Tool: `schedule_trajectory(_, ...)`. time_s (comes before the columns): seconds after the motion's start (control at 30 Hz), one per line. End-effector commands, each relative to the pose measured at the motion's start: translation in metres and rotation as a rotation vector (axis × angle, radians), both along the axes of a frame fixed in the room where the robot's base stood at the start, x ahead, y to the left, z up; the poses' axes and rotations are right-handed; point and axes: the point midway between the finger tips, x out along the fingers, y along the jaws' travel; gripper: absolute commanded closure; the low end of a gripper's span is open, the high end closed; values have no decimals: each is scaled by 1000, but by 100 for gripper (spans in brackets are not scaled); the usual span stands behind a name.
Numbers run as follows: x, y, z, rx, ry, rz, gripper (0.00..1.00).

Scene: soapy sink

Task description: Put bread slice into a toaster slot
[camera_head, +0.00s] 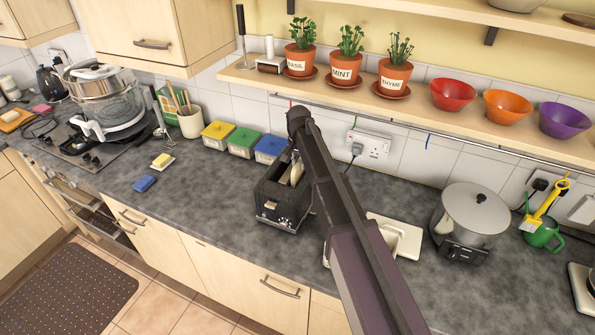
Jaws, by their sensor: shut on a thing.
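The dark toaster (279,203) stands on the grey counter, just left of my arm. A pale bread slice (297,170) shows upright at the top of the toaster, close to its slots. My gripper (296,157) is above the toaster, mostly hidden by my own arm, and is shut on the bread slice. I cannot tell how far the slice is inside a slot, or which slot it is over.
Yellow, green and blue tubs (243,142) stand left of the toaster by the wall. A white dish (402,237) lies right of my arm, and a pot (470,214) stands farther right. A shelf with potted herbs (343,69) overhangs behind.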

Motion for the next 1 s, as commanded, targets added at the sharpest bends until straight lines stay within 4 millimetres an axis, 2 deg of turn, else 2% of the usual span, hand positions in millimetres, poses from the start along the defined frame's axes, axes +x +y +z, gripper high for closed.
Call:
schedule_trajectory(0.03, 0, 0, -9, 0, 0, 0, 100)
schedule_trajectory(0.2, 0, 0, -19, 0, 0, 1, 100)
schedule_trajectory(0.8, 0, 1, -25, 0, 0, 2, 100)
schedule_trajectory(0.83, 0, 1, -24, 0, 0, 2, 73)
schedule_trajectory(0.9, 0, 1, -24, 0, 0, 2, 52)
schedule_trajectory(0.93, 0, 1, -23, 0, 0, 2, 43)
schedule_trajectory(1.0, 0, 1, -23, 0, 0, 2, 41)
